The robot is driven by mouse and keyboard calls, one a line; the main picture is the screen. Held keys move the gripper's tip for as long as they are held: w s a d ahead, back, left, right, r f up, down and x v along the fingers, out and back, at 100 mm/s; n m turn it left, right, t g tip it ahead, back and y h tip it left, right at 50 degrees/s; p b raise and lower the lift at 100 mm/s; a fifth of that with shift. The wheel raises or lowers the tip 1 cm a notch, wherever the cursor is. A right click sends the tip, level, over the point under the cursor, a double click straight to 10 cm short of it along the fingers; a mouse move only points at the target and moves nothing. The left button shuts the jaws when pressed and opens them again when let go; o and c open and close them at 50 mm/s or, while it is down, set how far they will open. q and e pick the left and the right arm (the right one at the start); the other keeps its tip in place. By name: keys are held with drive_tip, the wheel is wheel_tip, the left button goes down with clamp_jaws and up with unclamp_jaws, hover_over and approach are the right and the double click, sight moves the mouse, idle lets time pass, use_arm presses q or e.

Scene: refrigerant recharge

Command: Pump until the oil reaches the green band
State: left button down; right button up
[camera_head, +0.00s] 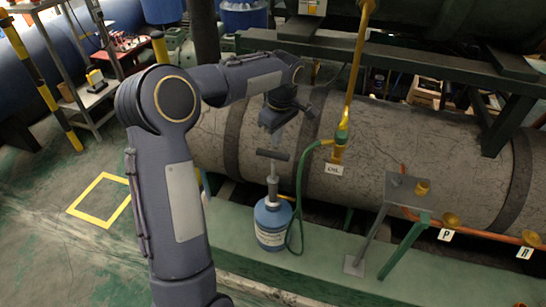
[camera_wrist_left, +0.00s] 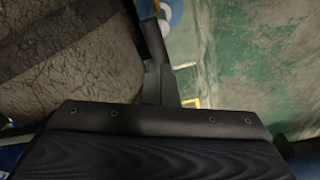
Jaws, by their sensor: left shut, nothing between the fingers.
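The oil pump is a blue can (camera_head: 272,228) with a white label and a grey shaft, standing on the green ledge. Its dark T-handle (camera_head: 272,154) is at the top of the shaft. My left gripper (camera_head: 273,130) is shut and empty, pointing down just above the handle; a small gap seems to show. In the left wrist view the gripper (camera_wrist_left: 160,88) shows near the dark handle (camera_wrist_left: 154,40), with part of the blue can (camera_wrist_left: 174,12) beyond. A yellow-green fitting (camera_head: 341,140) with an OIL tag (camera_head: 333,169) is on the tank. The oil level and green band are too small to read. My right gripper is out of view.
A green hose (camera_head: 299,200) loops between can and fitting. The large grey tank (camera_head: 400,150) lies behind. A small metal stand (camera_head: 395,190) and brass valves tagged P (camera_head: 446,235) and R (camera_head: 524,253) are at the right. The left floor is mostly clear.

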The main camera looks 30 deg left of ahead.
sight(274, 153)
use_arm(q)
wheel_tip(274, 153, down, 3)
drive_tip(key=shift+a+f+b, duration=0.15)
drive_tip(key=shift+f+b, duration=0.05)
drive_tip(key=shift+b, duration=0.8)
